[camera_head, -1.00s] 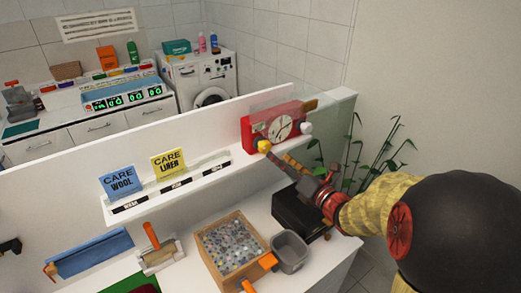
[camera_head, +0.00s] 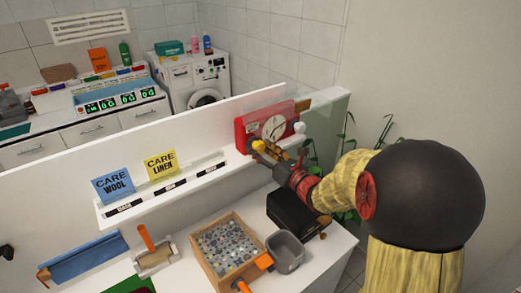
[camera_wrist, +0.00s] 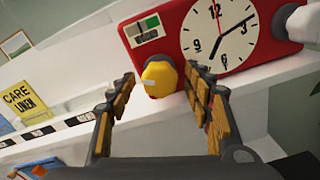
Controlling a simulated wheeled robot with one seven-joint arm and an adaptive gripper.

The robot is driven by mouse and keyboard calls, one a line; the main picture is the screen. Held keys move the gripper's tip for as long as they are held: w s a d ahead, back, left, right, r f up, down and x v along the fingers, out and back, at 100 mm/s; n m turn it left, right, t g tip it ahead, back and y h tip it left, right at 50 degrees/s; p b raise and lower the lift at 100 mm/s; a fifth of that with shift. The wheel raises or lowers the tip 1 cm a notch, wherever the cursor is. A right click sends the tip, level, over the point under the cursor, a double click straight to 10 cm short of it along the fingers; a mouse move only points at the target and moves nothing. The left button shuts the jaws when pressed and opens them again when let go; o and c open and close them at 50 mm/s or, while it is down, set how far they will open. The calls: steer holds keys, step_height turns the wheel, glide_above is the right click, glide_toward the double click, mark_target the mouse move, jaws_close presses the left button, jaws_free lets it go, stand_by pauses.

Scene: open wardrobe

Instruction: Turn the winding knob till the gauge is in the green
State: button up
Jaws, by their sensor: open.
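A red clock box (camera_head: 262,125) with a white dial stands on the right end of the white shelf; it fills the top of the wrist view (camera_wrist: 185,30). A yellow winding knob (camera_wrist: 159,78) with a pale mark sits low on its front, left of the dial; it also shows in the head view (camera_head: 258,145). A small gauge window (camera_wrist: 146,27), part white-grey and part green, is above the knob; I cannot make out its pointer. My gripper (camera_wrist: 162,85) is open, its fingers on either side of the knob, apparently not closed on it; the head view shows it (camera_head: 275,155) at the box.
A white knob (camera_wrist: 301,22) sticks out at the box's right side. Blue (camera_head: 113,184) and yellow (camera_head: 161,165) care cards stand on the shelf to the left. A black box (camera_head: 295,210), a grey bin (camera_head: 285,251) and a wooden tray (camera_head: 203,262) lie below.

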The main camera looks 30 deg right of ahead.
steer(key=shift+w, duration=0.15)
steer(key=shift+c, duration=0.8)
steer(key=c, duration=1)
